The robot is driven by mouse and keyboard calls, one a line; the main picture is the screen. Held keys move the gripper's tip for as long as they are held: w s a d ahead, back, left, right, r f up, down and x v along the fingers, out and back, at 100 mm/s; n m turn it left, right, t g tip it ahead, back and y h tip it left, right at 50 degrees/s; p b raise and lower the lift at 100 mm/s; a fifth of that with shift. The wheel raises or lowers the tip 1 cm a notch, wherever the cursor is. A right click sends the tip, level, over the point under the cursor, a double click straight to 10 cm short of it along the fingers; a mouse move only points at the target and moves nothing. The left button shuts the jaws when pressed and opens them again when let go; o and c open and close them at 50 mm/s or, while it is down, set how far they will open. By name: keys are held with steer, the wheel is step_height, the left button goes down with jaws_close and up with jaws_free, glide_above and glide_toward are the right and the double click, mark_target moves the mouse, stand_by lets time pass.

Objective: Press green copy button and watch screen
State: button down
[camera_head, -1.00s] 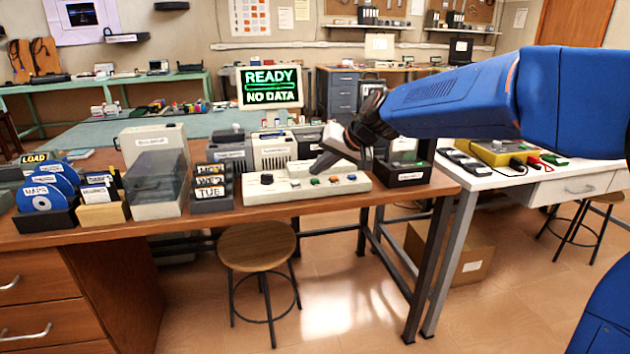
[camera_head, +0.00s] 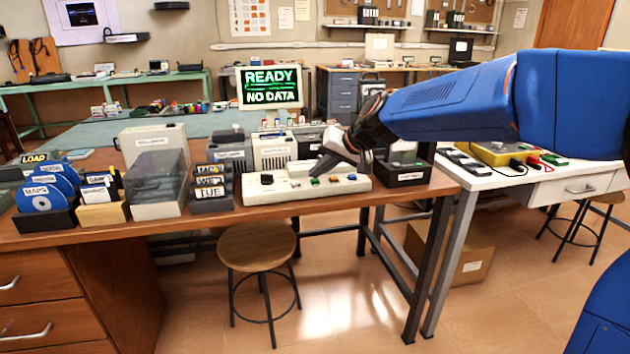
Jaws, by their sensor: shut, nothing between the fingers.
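A low cream control panel (camera_head: 285,190) lies near the front edge of the wooden desk. It bears a black knob and a row of small coloured buttons. My gripper (camera_head: 320,170) comes in from the right and is shut and empty. Its tip is just above the panel, close to the orange and green buttons; I cannot tell whether it touches. The screen (camera_head: 270,88) behind shows "READY" and "NO DATA" in green.
A dark box (camera_head: 402,176) stands right of the panel. Left of it are a day-labelled file rack (camera_head: 210,188), a clear-lidded box (camera_head: 160,180) and disc holders (camera_head: 45,218). Two grey-and-cream drives (camera_head: 274,152) stand behind. A stool (camera_head: 257,245) is below the desk front.

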steer(key=shift+f, duration=0.2)
stand_by(0.5)
steer(key=shift+r, duration=0.8)
steer(key=shift+r, duration=2.55)
steer(key=s+d+f+h, duration=0.2)
steer(key=s+d+f, duration=0.4)
steer(key=s+d, duration=0.4)
steer(key=s+d+f+m+h, duration=0.1)
steer(key=s+d+f+h, duration=0.1)
steer(key=s+d+f, duration=0.4)
steer(key=s+d+f+h, duration=0.3)
steer(key=s+d+f, duration=0.3)
steer(key=s+d, duration=0.9)
steer(key=s, duration=0.8)
steer(key=shift+d+g, duration=0.25)
steer(key=shift+g, duration=0.15)
